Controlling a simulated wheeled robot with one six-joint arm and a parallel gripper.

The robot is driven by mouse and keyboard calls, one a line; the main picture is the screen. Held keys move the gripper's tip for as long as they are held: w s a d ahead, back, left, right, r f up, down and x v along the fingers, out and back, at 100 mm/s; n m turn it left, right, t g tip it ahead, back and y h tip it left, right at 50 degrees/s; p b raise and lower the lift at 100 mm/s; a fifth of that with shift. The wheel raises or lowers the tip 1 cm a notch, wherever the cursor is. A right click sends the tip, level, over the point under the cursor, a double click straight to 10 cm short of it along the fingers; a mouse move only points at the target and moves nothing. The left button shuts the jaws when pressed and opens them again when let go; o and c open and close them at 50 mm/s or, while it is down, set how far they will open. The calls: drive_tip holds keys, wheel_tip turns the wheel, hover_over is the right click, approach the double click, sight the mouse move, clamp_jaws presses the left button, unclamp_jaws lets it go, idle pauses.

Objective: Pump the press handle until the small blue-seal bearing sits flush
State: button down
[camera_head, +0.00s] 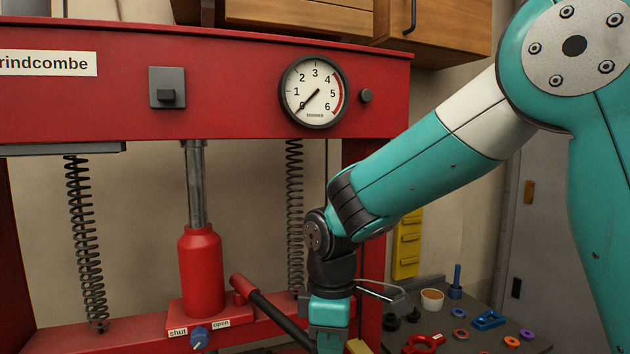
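The press is a red frame (220,100) with a red bottle jack (201,270) standing upright under its top beam. The press handle (283,322) is a dark bar in a red socket, sloping down to the right and out of the bottom edge. My gripper (328,340) points down beside the handle's lower part at the bottom edge. Its fingertips are cut off or hidden, so I cannot tell whether it touches the handle. The pressure gauge (315,92) has its needle at about 0. I cannot make out the small blue-seal bearing in the press.
A blue valve knob (199,338) sits between "shut" and "open" labels. Coil springs (86,240) hang at both sides of the jack.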

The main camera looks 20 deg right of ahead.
wheel_tip(320, 180, down, 4)
drive_tip(key=shift+r+b, duration=0.25)
drive_tip(key=shift+b, duration=0.7)
wheel_tip(320, 180, up, 16)
drive_tip(key=p, duration=1.4)
drive_tip(key=shift+f, duration=0.25)
drive_tip(key=shift+s+f+b, duration=0.1)
drive_tip(key=shift+f+b, duration=5.4)
drive_tip(key=shift+f, duration=2.45)
wheel_tip(320, 180, up, 16)
drive_tip(key=p, duration=1.3)
drive_tip(key=shift+f+p, duration=0.15)
drive_tip(key=shift+p, duration=0.25)
drive_tip(key=shift+f, duration=0.15)
